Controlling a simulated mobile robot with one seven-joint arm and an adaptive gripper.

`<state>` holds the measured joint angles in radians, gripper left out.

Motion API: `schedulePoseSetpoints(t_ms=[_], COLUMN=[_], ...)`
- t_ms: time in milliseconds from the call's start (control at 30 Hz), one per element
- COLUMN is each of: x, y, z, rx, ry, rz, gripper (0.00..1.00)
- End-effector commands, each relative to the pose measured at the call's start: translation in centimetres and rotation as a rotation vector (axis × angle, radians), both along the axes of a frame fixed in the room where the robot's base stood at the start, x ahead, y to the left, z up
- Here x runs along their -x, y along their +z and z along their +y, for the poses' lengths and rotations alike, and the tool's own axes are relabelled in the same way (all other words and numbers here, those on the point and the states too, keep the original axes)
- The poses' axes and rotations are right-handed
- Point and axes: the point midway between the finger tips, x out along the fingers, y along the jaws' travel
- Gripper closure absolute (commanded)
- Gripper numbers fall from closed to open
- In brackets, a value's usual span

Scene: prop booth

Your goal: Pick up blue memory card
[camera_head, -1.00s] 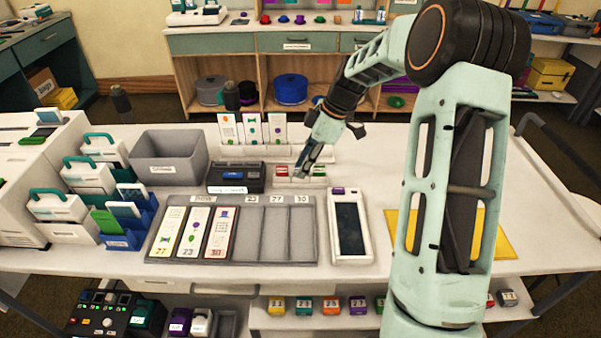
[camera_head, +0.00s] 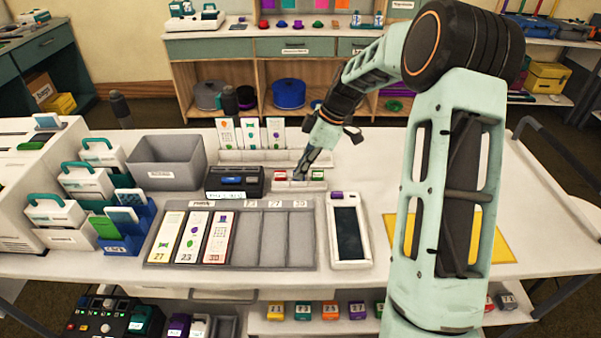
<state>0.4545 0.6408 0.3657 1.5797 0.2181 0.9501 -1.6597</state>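My gripper (camera_head: 302,171) points down at the small white card holder (camera_head: 290,186) in the middle of the table. Its fingertips are at the holder, and I cannot tell whether they touch anything. A small red card (camera_head: 281,176) stands in the holder left of the fingers. Another small coloured piece (camera_head: 318,175) shows to their right. I cannot make out a blue memory card in the holder; the fingers cover part of it. The fingers look close together, but their opening is too small to judge.
A black device (camera_head: 236,181) with a blue patch is left of the holder. White cards on a rack (camera_head: 262,156) stand behind. A grey bin (camera_head: 168,164) is at left.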

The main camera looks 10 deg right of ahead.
Motion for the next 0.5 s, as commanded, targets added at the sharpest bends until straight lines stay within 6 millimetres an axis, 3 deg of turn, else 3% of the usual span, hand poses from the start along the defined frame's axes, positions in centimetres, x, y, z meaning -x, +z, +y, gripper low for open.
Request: schedulePoseSetpoints(t_ms=[267, 500], x=[-0.1, 3.5], y=[3.2, 7.2], z=[0.0, 0.6], rx=[0.002, 0.003], ry=[0.0, -0.001], rz=[-0.005, -0.005], gripper=[1.0, 1.0])
